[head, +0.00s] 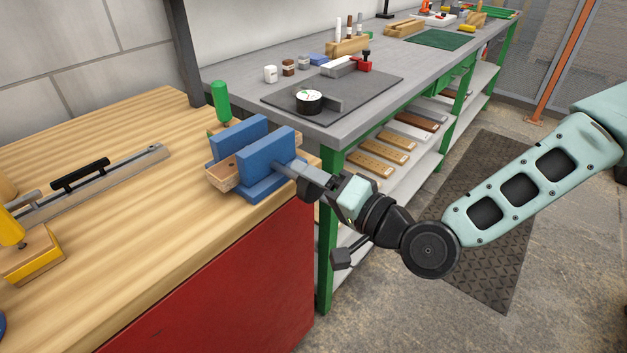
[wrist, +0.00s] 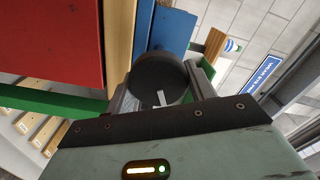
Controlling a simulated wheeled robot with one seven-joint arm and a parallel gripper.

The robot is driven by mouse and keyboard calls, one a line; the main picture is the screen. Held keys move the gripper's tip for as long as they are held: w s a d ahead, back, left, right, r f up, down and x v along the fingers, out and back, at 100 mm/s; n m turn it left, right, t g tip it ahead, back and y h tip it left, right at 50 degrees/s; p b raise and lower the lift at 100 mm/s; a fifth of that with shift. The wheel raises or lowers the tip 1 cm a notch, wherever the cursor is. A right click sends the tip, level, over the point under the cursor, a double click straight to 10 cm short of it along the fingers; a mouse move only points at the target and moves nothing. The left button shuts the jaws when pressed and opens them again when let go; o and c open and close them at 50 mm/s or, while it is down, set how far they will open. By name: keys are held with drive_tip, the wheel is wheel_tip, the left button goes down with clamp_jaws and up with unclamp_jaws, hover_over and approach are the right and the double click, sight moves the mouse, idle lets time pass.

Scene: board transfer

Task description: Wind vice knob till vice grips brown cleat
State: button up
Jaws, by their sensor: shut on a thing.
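The blue vice (head: 252,150) stands at the right end of the wooden bench. The brown cleat (head: 223,172) lies between its two upright jaws, with one end sticking out toward the left front. I cannot tell whether both jaws touch it. My gripper (head: 292,172) reaches in from the right at the front jaw, its fingers closed around the vice knob. In the wrist view the dark round knob (wrist: 160,76) sits between the two grey fingers, with a pale mark on its face.
A green-handled tool (head: 221,102) stands just behind the vice. A metal bar with a black handle (head: 80,176) and a yellow-handled tool (head: 12,232) lie to the left. A grey workbench (head: 350,115) with a dark mat and small items stands behind. The bench's front middle is clear.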

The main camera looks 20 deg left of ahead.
drive_tip(key=o, duration=0.9)
drive_tip(key=shift+d, duration=0.1)
drive_tip(key=shift+p+v, duration=4.55)
drive_tip(key=shift+v, duration=4.1)
drive_tip(key=shift+f, duration=0.1)
